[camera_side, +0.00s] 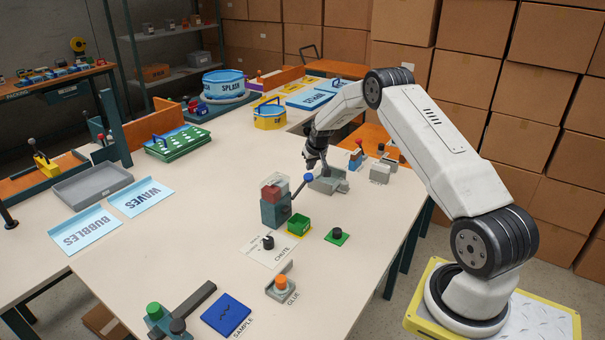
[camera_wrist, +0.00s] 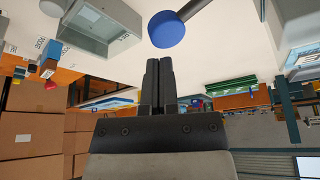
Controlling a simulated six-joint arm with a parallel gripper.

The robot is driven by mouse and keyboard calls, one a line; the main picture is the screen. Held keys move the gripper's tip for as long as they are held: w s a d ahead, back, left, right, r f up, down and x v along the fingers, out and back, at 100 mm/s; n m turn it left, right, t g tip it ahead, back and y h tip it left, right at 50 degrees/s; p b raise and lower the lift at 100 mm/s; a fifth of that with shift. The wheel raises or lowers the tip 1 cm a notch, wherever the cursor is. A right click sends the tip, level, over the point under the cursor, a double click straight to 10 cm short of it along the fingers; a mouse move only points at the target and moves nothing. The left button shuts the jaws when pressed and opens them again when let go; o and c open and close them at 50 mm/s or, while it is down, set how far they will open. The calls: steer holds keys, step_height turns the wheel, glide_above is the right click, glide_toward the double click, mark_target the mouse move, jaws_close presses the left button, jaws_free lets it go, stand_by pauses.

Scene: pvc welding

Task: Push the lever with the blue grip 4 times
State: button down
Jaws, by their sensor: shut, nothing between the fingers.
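The lever's blue grip (camera_side: 308,178) sits at the end of a dark rod, on the right side of a dark machine (camera_side: 276,210) with a red and clear top. The rod slants up to the right. In the wrist view the blue grip (camera_wrist: 167,29) shows large at the top, just beyond my fingertips. My gripper (camera_side: 316,166) is shut and empty, a little above the blue grip in the side view. It shows shut in the wrist view (camera_wrist: 158,62), with a visible gap between the fingertips and the grip. I cannot tell the exact distance.
A grey open box (camera_side: 328,184) stands close beside the grip. The table front right is clear.

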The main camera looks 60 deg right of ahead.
mark_target(312, 176)
steer(key=shift+f, duration=3.55)
steer(key=shift+r, duration=4.4)
steer(key=shift+r, duration=0.15)
step_height(312, 176, up, 5)
steer(key=shift+r, duration=0.15)
steer(key=shift+f, duration=3.3)
